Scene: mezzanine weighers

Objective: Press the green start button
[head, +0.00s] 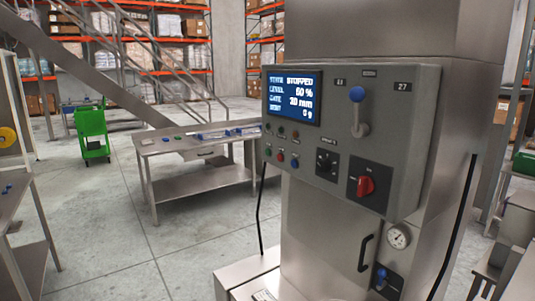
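A grey control panel (405,150) is mounted on a steel machine in the middle right of the head view. Its lower left has a short row of small buttons: a green button (268,151) at the left, a red one (281,156) and a blue one (295,162). A row of small lamps (281,132) sits above them. The blue screen (293,97) reads STATE STOPPED, LEVEL 60 %, and a gate value of about 20 mm. Neither of my grippers is in view, and nothing covers the buttons.
The panel also has a blue-knobbed lever (357,95), a black dial (327,163) and a red rotary switch (365,186). A steel table (205,182) stands behind left, with a green cart (92,133) farther back. The floor (110,225) left of the machine is clear.

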